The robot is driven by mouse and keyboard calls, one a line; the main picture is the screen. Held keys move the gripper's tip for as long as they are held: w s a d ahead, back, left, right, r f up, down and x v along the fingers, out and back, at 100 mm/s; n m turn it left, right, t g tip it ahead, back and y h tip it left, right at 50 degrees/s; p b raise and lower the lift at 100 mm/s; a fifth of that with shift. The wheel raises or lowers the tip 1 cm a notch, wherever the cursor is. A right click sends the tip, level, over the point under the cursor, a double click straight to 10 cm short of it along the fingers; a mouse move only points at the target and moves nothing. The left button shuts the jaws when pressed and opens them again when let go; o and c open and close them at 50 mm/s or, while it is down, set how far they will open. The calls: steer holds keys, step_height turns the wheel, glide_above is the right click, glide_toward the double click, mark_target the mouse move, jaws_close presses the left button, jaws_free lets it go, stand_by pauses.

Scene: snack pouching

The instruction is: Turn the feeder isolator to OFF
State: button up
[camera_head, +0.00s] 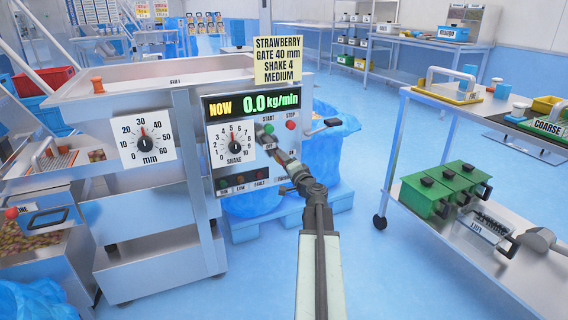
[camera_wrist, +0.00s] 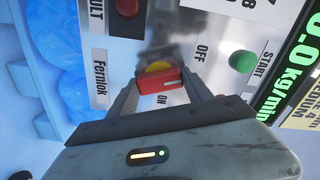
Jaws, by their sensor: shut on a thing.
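The feeder isolator is a red handle (camera_wrist: 146,86) on a yellow round base (camera_wrist: 158,67) in the wrist view. A printed OFF label (camera_wrist: 202,52) lies to its upper right and an ON label (camera_wrist: 161,99) just below it. The handle lies nearly level in that picture, with a pale mark near its right end. I cannot tell for sure which label it points at. My gripper (camera_wrist: 158,84) is shut on the handle, one finger at each end. In the head view my gripper (camera_head: 266,134) reaches the control panel (camera_head: 215,166) and covers the isolator.
The green START button (camera_head: 269,128) and red STOP button (camera_head: 291,125) are close by. The SHAKE dial (camera_head: 235,145) is to the left. The display (camera_head: 252,104) reads 0.0 kg/min. A side table (camera_head: 420,135) stands at right, with clear floor between.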

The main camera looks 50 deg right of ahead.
steer(key=shift+w+n, duration=0.1)
steer(key=shift+n, duration=1.1)
steer(key=o, duration=1.4)
steer(key=shift+c, duration=0.2)
steer(key=v, duration=0.8)
